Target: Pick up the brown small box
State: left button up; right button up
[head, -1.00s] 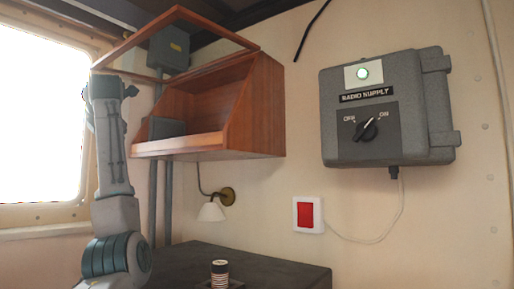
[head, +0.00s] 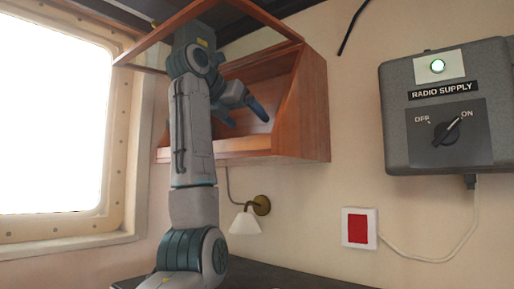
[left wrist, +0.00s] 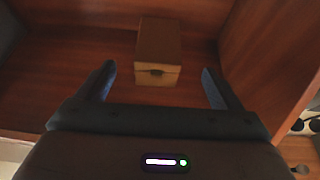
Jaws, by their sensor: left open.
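The brown small box (left wrist: 158,48) sits on the floor of a wooden cabinet, ahead of my left gripper and centred between its fingers in the left wrist view. Its near face is lighter, with a small dark mark. My left gripper (left wrist: 159,86) is open and empty, its fingertips just short of the box. In the head view my left gripper (head: 241,112) reaches into the open cabinet (head: 312,105). The box cannot be made out in the head view. My right gripper is not in view.
The cabinet's side wall (left wrist: 272,55) rises to the right of the gripper, and its raised frame (head: 255,18) is above my arm. A wall lamp (head: 247,218) hangs below. A grey radio supply box (head: 450,105) and a red switch (head: 359,228) are on the wall at right.

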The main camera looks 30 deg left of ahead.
pick_arm(q)
jog(key=w, duration=0.1)
jog(key=w+d, duration=0.1)
jog(key=w+f+p, duration=0.1)
jog(key=shift+w+d, duration=0.1)
jog(key=shift+d, duration=0.1)
jog(key=shift+w+a, duration=0.15)
jog(key=shift+w, duration=0.1)
jog(key=w+p, duration=0.1)
jog(key=w+f+p, duration=0.1)
jog(key=w+a+f+p, duration=0.1)
jog(key=w, duration=0.1)
jog(key=shift+w+f+p, duration=0.1)
jog(key=shift+p, duration=0.3)
jog(key=shift+w+d+f, duration=0.1)
jog(key=shift+w+f, duration=0.05)
jog(key=shift+w, duration=0.05)
jog(key=shift+s, duration=0.15)
jog(key=c, duration=1.2)
